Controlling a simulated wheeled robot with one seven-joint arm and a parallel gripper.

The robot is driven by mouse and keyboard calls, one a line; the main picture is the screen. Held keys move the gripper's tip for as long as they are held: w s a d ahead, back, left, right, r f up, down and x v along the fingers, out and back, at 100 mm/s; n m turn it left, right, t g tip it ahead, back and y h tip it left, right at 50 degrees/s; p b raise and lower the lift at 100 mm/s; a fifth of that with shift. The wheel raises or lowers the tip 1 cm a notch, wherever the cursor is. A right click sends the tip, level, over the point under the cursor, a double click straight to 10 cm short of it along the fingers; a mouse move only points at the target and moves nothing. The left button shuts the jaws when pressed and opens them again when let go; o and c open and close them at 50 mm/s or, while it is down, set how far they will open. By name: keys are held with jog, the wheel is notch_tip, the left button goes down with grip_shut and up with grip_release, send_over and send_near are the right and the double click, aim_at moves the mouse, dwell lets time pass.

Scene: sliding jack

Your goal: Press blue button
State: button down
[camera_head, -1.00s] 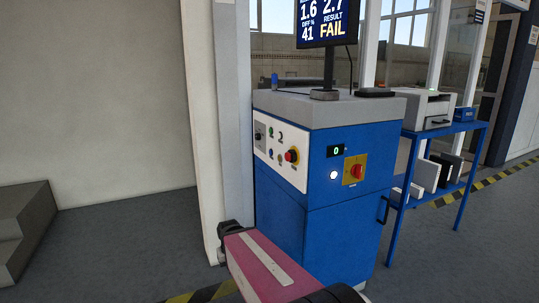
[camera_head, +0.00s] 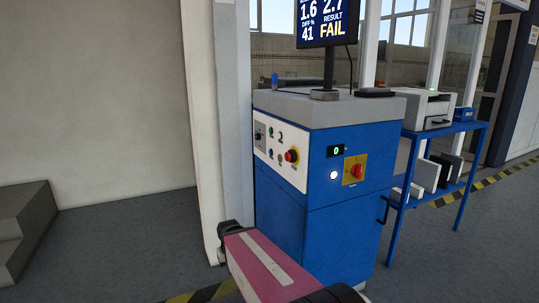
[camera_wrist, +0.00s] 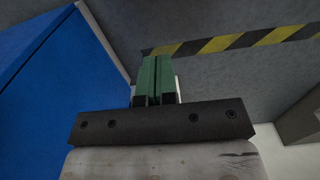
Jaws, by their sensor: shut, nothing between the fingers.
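The blue button (camera_head: 271,154) looks like a small dark blue dot on the white control panel (camera_head: 284,160). The panel is on the left side face of the blue cabinet (camera_head: 340,220). A green button (camera_head: 270,132) is above it, and a red knob on a yellow base (camera_head: 291,156) is to its right. My gripper (camera_wrist: 157,60) shows in the wrist view, with its green fingers shut together and empty. The cabinet's blue side (camera_wrist: 50,70) fills the left of that view, apart from the fingers. The blue button does not show there.
A red rotary switch (camera_head: 357,171) and a lit white button are on the cabinet front. A white post (camera_head: 202,130) stands left of the cabinet. Grey steps (camera_head: 25,225) are at far left. A blue table (camera_head: 450,130) stands right. Open floor lies at left.

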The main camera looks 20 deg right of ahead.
aim_at(271, 152)
dwell(0.4)
jog(key=w+d+r+n+t+h, duration=0.35)
jog(key=w+d+r, duration=0.2)
jog(key=w, duration=0.35)
jog(key=w+d+r+n+t+h, duration=0.25)
jog(key=w+d+r+n, duration=0.3)
jog(key=w, duration=0.35)
jog(key=w+d+r+n+t+h, duration=0.2)
jog(key=w+r+n, duration=0.3)
jog(key=r, duration=0.5)
jog(key=w+d+r+n+t+h, duration=0.3)
jog(key=w+r+n, duration=0.3)
jog(key=w+r, duration=0.3)
jog(key=shift+w+d+r+t, duration=0.4)
jog(key=shift+w+d+t, duration=0.1)
jog(key=shift+w+d, duration=0.25)
jog(key=shift+d, duration=0.1)
jog(key=d, duration=0.8)
jog(key=shift+d, duration=0.3)
jog(key=shift+w+d, duration=0.15)
jog(key=shift+d, duration=0.05)
